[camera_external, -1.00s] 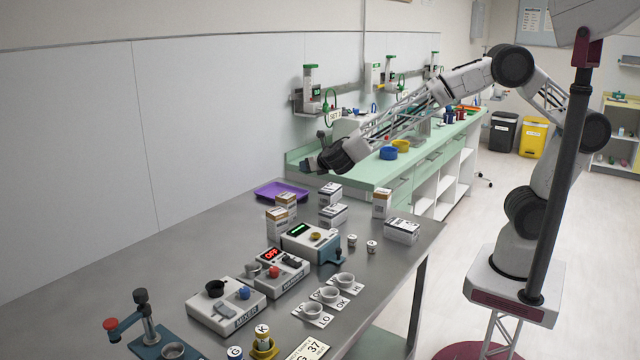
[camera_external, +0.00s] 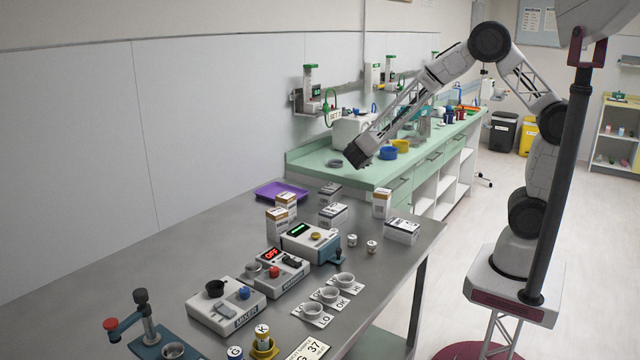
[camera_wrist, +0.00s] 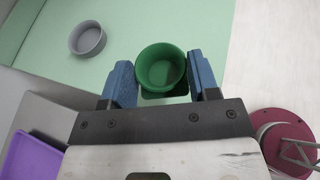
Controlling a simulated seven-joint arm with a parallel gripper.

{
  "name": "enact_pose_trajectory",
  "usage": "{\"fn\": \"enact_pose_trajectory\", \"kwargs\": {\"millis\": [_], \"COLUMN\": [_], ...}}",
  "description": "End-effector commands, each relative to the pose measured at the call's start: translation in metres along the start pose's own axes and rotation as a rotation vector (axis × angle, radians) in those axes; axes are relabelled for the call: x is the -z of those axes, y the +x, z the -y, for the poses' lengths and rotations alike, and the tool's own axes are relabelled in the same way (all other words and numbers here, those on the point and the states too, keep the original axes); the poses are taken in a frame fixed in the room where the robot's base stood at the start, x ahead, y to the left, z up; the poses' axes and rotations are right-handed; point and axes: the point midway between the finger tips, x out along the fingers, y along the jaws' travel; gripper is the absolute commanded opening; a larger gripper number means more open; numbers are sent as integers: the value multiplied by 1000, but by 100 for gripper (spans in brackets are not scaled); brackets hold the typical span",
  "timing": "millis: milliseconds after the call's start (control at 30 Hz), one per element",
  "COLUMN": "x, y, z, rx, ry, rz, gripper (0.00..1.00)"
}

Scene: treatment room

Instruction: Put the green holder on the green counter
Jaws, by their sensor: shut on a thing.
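In the wrist view the green holder (camera_wrist: 161,68), a round open cup, sits between the two blue fingers of my gripper (camera_wrist: 163,78), which is shut on it. A dark green patch shows just below the holder. The green counter (camera_wrist: 140,25) fills the top of that view beneath it; I cannot tell how high the holder is above it. In the external view my gripper (camera_external: 357,155) is over the near end of the green counter (camera_external: 330,171), and the holder cannot be made out there.
A grey round bowl (camera_wrist: 87,39) lies on the counter, left of the holder in the wrist view. A purple tray (camera_external: 281,191) lies on the grey table (camera_external: 180,265), among several boxes and devices.

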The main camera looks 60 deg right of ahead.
Motion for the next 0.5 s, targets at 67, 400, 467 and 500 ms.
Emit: {"fn": "enact_pose_trajectory", "kwargs": {"millis": [67, 400, 467, 500], "x": [-4, -13, -13, -14], "y": [16, 52, 55, 56], "z": [20, 82, 88, 90], "rx": [72, 289, 307, 315], "ry": [29, 120, 128, 132], "rz": [0, 0, 0, 1], "gripper": [12, 12, 12, 12]}}
